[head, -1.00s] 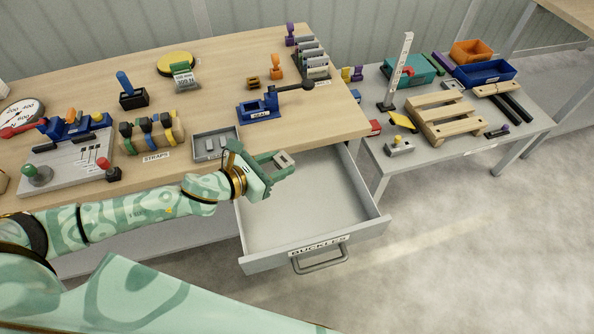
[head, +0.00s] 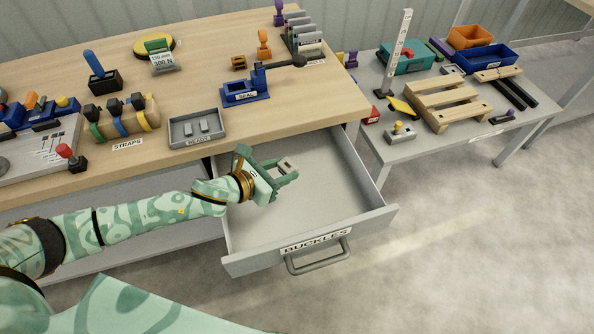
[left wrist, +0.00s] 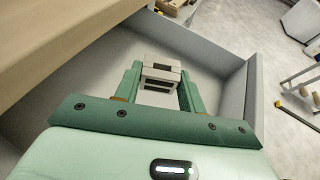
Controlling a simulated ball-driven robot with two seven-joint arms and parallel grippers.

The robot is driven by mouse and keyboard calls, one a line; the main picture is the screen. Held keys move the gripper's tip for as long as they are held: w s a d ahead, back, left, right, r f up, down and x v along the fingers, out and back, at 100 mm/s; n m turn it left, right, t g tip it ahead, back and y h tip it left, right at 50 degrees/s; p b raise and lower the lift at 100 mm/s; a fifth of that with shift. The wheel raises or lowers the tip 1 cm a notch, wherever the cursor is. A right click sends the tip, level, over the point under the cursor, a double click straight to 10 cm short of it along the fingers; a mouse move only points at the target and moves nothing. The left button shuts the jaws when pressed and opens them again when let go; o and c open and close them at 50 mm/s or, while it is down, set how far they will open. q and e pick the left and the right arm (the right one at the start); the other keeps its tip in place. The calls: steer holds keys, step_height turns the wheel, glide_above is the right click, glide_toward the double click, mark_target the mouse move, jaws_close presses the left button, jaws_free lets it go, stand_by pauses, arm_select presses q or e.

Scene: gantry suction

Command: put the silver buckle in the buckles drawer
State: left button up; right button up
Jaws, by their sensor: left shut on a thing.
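The silver buckle (head: 285,164) is between the fingers of my left gripper (head: 281,172), which is shut on it. In the left wrist view the buckle (left wrist: 161,72) is a light grey frame pinched between the green fingers (left wrist: 159,88). The grey buckles drawer (head: 318,238) is pulled out below the table edge, with a BUCKLES label on its front. My left gripper holds the buckle over the drawer's back left part. The drawer floor that shows is empty. In the wrist view the drawer wall (left wrist: 232,100) is right of the gripper. My right gripper is not in view.
The wooden bench edge (head: 330,122) lies just behind the drawer. On it stand a READY tray (head: 197,139) with two small grey pieces, a blue SEAL tool (head: 245,95) and a STRAPS rack (head: 125,118). A grey side table (head: 440,140) is at right.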

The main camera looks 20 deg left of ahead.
arm_select(q)
steer(key=b, duration=0.5)
glide_above(302, 178)
step_height(302, 178, down, 8)
steer(key=shift+s+a+r, duration=0.15)
steer(key=shift+r, duration=0.1)
steer(key=f, duration=0.1)
steer(key=f+b, duration=0.2)
steer(key=shift+w+f, duration=0.3)
steer(key=shift+r, duration=0.2)
steer(key=shift+f, duration=0.3)
steer(key=o, duration=1)
steer(key=shift+s, duration=0.1)
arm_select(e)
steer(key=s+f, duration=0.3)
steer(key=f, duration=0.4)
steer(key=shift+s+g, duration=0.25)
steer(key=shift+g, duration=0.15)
arm_select(q)
steer(key=shift+r, duration=0.1)
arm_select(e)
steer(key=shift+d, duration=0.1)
